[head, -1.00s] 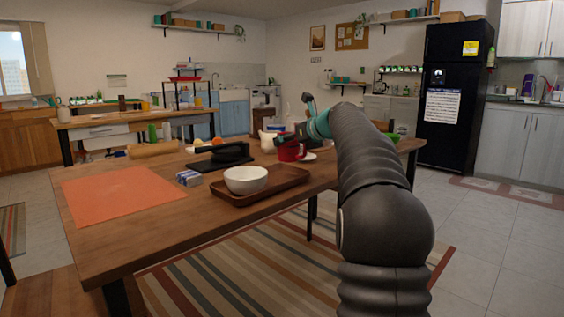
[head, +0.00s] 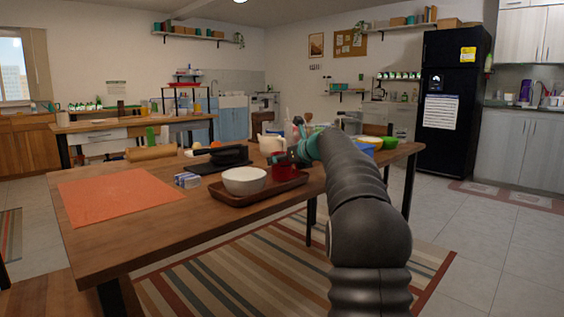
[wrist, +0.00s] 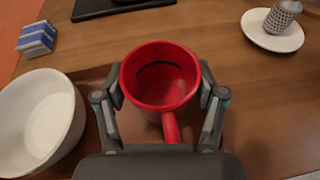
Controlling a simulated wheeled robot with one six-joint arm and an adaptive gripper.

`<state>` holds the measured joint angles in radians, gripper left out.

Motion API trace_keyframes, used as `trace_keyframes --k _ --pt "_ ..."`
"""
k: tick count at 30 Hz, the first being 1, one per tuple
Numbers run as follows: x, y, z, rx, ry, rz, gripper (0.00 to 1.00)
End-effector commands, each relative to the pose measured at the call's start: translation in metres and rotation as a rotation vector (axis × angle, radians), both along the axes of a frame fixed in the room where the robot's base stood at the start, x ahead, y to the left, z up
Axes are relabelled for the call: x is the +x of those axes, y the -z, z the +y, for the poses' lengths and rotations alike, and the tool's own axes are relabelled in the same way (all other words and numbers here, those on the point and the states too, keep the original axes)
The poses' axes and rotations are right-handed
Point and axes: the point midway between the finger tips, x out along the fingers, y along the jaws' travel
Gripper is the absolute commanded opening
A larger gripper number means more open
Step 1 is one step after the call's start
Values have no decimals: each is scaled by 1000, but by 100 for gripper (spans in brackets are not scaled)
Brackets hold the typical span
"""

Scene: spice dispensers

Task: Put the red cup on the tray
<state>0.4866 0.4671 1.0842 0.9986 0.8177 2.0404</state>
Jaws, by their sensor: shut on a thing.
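The red cup (wrist: 160,77) is between the fingers of my gripper (wrist: 162,100) in the wrist view, with its handle toward the palm. My gripper is shut on it. In the head view the cup (head: 283,166) is at the right end of the brown tray (head: 240,196), partly hidden by my gripper (head: 285,155). The tray's surface (wrist: 95,80) shows under and beside the cup in the wrist view. I cannot tell whether the cup touches the tray. A white bowl (head: 244,180) sits on the tray's left part, left of the cup; it also shows in the wrist view (wrist: 40,120).
A blue and white box (head: 187,180) and a black board (head: 215,162) lie behind the tray. A white saucer with a grey shaker (wrist: 275,30) is to the right in the wrist view. An orange mat (head: 120,195) covers the table's left. Bare wood surrounds the tray.

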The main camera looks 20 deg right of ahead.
Motion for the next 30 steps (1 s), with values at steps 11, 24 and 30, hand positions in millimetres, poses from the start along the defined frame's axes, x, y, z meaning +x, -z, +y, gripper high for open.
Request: trace_keyframes --k 11,24,30 --pt "0 3 0 0 0 0 95" --pt "-19 -9 -6 0 2 -1 95" --pt "-56 -26 -14 -1 3 -1 95"
